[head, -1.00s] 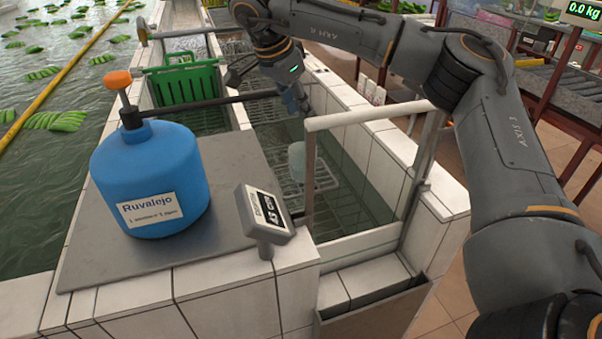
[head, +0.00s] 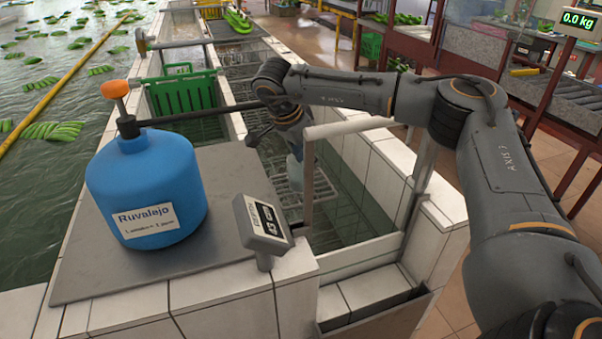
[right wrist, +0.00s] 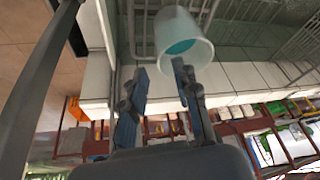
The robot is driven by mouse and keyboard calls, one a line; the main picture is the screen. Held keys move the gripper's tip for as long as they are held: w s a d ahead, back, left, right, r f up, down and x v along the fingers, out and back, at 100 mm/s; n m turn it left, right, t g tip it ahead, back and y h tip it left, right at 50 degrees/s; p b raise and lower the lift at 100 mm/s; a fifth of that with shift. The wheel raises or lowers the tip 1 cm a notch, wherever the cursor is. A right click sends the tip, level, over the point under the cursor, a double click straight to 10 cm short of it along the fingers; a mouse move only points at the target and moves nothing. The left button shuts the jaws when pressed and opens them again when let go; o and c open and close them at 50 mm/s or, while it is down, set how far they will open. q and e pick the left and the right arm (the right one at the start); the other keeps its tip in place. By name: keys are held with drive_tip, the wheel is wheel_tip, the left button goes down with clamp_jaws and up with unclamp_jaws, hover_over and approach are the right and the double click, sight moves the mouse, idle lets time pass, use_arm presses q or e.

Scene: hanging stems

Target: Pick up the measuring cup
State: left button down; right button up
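The measuring cup (right wrist: 185,42) is a pale translucent cup with blue showing inside. It is just beyond my right gripper's fingertips (right wrist: 159,67) in the right wrist view, set toward the right finger. That fingertip overlaps the cup's edge; I cannot tell whether they touch. The fingers are apart, with a clear gap between them. In the head view the right gripper (head: 297,148) reaches down into the tiled trough, and the cup (head: 295,173) shows small and partly hidden just below it. My left gripper is not in view.
A white frame post (head: 308,185) stands close to the gripper. The tiled trough wall (head: 390,165) runs along the right. A blue tank (head: 147,190) and a small display (head: 263,220) stand on the left slab. A green crate (head: 180,95) sits behind.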

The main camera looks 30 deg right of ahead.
drive_tip(key=x, duration=0.4)
drive_tip(key=shift+a+p, duration=0.1)
drive_tip(key=shift+p, duration=0.2)
clamp_jaws()
drive_tip(key=shift+r, duration=0.15)
drive_tip(key=shift+a+r+b, duration=0.1)
drive_tip(key=shift+r+b, duration=0.35)
drive_tip(key=s+a+b, duration=0.1)
drive_tip(key=a, duration=0.3)
drive_tip(key=s+a+b, duration=0.1)
drive_tip(key=a, duration=0.3)
drive_tip(key=s+a+b, duration=0.1)
drive_tip(key=a, duration=0.3)
wheel_tip(320, 180, up, 14)
drive_tip(key=shift+s+a+b, duration=0.2)
drive_tip(key=shift+b, duration=0.15)
